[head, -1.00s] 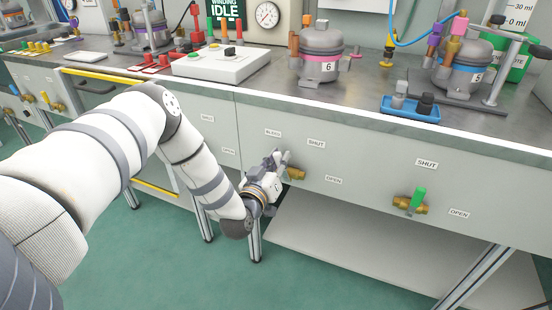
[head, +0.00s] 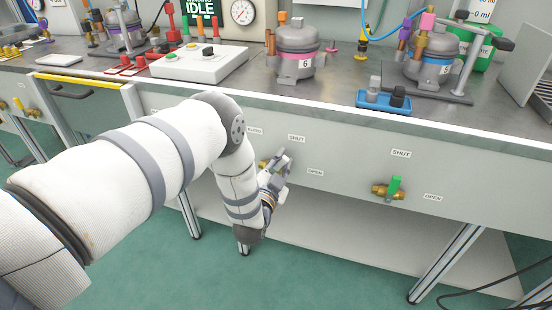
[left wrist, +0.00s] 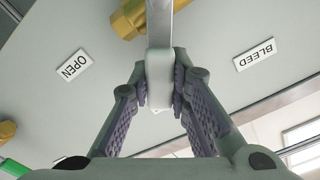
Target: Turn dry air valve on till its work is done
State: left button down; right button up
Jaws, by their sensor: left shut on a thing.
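My left gripper (head: 281,165) is at the front panel of the bench, on a valve with a brass body (head: 264,164). In the left wrist view its fingers (left wrist: 160,100) are closed around a pale lever handle (left wrist: 159,72), with the brass body (left wrist: 127,21) beyond. An OPEN label (left wrist: 73,65) and a BLEED label (left wrist: 255,53) lie on either side of the handle. In the head view a SHUT label (head: 297,139) is above the gripper and the OPEN label (head: 315,173) is to its right. The gripper hides much of the valve. My right gripper is not in view.
A second brass valve with a green handle (head: 395,186) is on the panel to the right, its handle upright. The bench top above holds compressor 6 (head: 297,55), a blue tray (head: 372,104) and a white control box (head: 200,63). A lower shelf (head: 365,240) is below.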

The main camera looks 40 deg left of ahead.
pick_arm(q)
jog(key=f+m, duration=0.1)
jog(key=m, duration=0.1)
jog(key=d+m, duration=0.1)
jog(key=m, duration=0.1)
jog(key=d+f+m+b, duration=0.1)
jog(key=shift+w+f+m, duration=0.2)
jog(key=shift+f+m, duration=0.15)
jog(key=shift+m, duration=0.05)
jog(key=m, duration=0.1)
jog(key=f+m+b, duration=0.1)
jog(key=m, duration=0.1)
jog(key=shift+d+f, duration=0.25)
jog(key=shift+f, duration=0.05)
jog(key=shift+w+f+m+b, duration=0.1)
jog(key=shift+f+m+b, duration=0.4)
jog(key=shift+m, duration=0.6)
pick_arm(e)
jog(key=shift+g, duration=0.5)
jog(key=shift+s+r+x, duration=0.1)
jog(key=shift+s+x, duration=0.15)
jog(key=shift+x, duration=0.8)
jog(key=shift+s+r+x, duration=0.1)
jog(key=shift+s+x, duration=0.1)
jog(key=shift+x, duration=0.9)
pick_arm(q)
jog(key=c, duration=1.5)
grip_release()
